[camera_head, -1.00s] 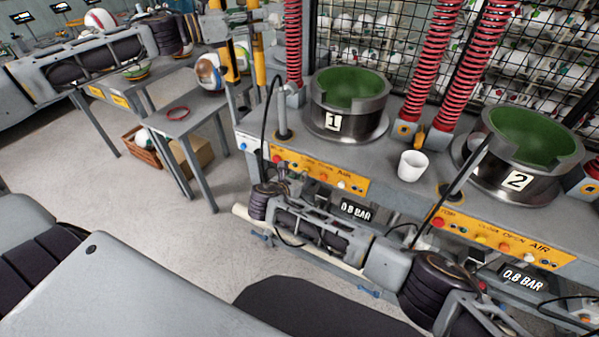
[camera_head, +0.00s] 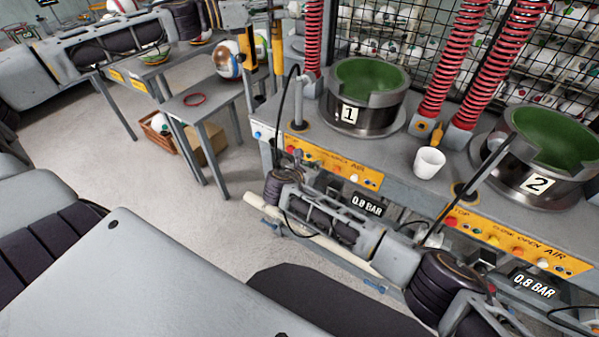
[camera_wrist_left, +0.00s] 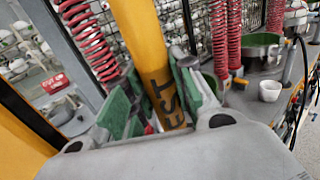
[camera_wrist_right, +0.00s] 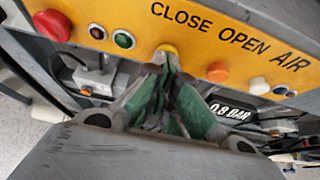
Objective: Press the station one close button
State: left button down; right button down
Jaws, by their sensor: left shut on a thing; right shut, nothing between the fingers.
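The station one panel (camera_head: 330,165) is an orange-yellow strip below the press pot marked 1 (camera_head: 368,98). In the right wrist view its yellow close button (camera_wrist_right: 167,49) sits under the word CLOSE. My right gripper (camera_wrist_right: 168,66) is shut and empty, its tips right at that button and partly covering it; whether they touch it I cannot tell. In the head view my right gripper (camera_head: 292,164) is at the panel's left part, its tips hard to make out. My left gripper (camera_wrist_left: 160,112) is shut on a yellow bar (camera_wrist_left: 145,50) with dark letters.
A red button (camera_wrist_right: 52,25), an orange button (camera_wrist_right: 217,72) and a white button (camera_wrist_right: 259,85) share the panel. A white cup (camera_head: 429,163) stands on the bench between pot 1 and pot 2 (camera_head: 540,185). A pale pipe (camera_head: 330,250) runs below my right arm. Floor lies open to the left.

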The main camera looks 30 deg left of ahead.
jog(key=s+f+v, duration=0.1)
jog(key=v, duration=1.2)
jog(key=shift+f, duration=0.3)
jog(key=shift+a+r, duration=0.1)
jog(key=shift+a, duration=0.05)
dwell(0.4)
